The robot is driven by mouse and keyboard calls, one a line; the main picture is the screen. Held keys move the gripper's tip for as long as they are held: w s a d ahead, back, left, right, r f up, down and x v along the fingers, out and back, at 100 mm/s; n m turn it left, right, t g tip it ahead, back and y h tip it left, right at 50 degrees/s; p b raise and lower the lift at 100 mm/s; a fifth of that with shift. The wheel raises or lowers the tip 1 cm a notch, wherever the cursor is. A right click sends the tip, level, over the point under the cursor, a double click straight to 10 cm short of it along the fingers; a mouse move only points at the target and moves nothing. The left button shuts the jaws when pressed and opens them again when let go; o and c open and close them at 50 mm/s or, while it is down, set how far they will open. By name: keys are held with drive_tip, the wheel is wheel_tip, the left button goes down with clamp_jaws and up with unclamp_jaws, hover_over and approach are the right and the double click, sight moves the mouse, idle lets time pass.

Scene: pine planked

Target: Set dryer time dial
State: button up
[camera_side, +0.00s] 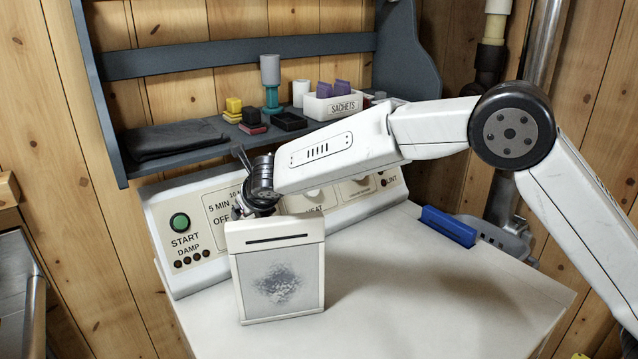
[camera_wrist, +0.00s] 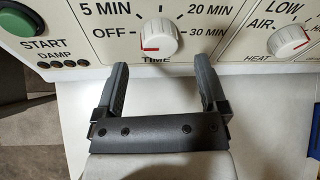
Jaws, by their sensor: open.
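The time dial (camera_wrist: 158,38) is a white round knob on the cream control panel (camera_wrist: 90,18), marked OFF, 5 MIN, 20 MIN and 30 MIN. Its red mark lies on the left side of the knob, near the OFF side. In the wrist view my gripper (camera_wrist: 160,66) is open, with one dark finger either side of the dial's line and the knob beyond the fingertips. Nothing is between the fingers. In the side view my gripper (camera_side: 243,182) is in front of the panel and hides the time dial.
A white lint filter (camera_side: 279,250) with a grey screen stands on the white dryer top (camera_side: 420,310), just below my gripper. A green START button (camera_side: 180,222) is left on the panel. A blue bar (camera_side: 448,226) lies right. A grey shelf (camera_side: 180,133) with a sachets box (camera_side: 332,104) hangs above.

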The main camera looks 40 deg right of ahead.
drive_tip(key=shift+x, duration=1.85)
drive_tip(key=shift+s, duration=0.1)
clamp_jaws()
